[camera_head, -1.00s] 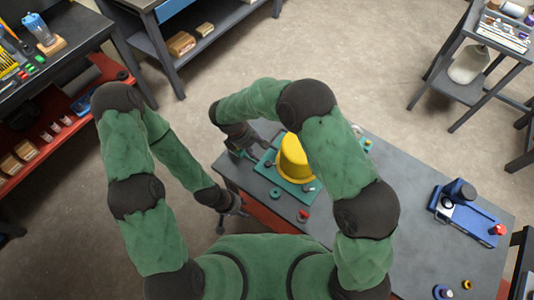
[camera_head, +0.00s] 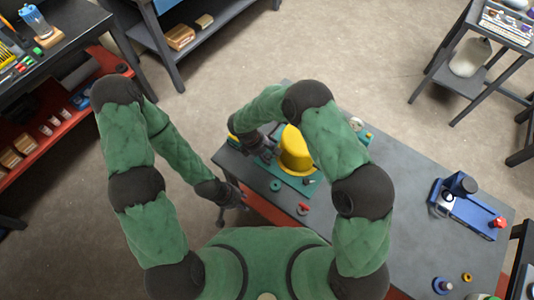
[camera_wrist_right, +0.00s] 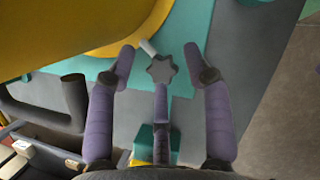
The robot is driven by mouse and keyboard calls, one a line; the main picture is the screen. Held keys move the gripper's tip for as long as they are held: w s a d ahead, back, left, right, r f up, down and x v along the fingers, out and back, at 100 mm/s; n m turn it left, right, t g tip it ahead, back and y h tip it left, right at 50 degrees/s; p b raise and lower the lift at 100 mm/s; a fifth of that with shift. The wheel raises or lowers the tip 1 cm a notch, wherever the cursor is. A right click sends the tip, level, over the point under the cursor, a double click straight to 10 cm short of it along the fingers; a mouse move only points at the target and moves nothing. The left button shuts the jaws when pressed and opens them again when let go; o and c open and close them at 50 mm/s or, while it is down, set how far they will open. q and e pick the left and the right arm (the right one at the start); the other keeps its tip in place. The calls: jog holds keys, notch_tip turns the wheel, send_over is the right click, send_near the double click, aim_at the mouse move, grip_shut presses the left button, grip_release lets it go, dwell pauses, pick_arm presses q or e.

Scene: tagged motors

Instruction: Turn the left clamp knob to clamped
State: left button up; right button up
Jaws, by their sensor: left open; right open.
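The grey star-shaped clamp knob (camera_wrist_right: 162,69) shows in the right wrist view, beside the yellow motor housing (camera_wrist_right: 90,28), with a short pale rod next to it. My right gripper (camera_wrist_right: 160,58) is open, its purple fingers spread on both sides of the knob and another below it. I see no clear contact. In the head view the right gripper (camera_head: 268,150) is at the left side of the yellow housing (camera_head: 294,148), which stands on a teal plate (camera_head: 296,182); the knob is hidden there. My left gripper (camera_head: 241,198) is open and empty by the table's left edge.
A blue fixture (camera_head: 466,210) stands at the right. A dark curved handle (camera_wrist_right: 50,105) is left of my right fingers.

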grip_shut()
jog(key=shift+f+m+g+b, duration=0.1)
jog(key=shift+m+g+b, duration=0.2)
jog(key=shift+m+b, duration=0.25)
grip_release()
jog(key=shift+s, duration=0.1)
jog(key=shift+d, duration=0.15)
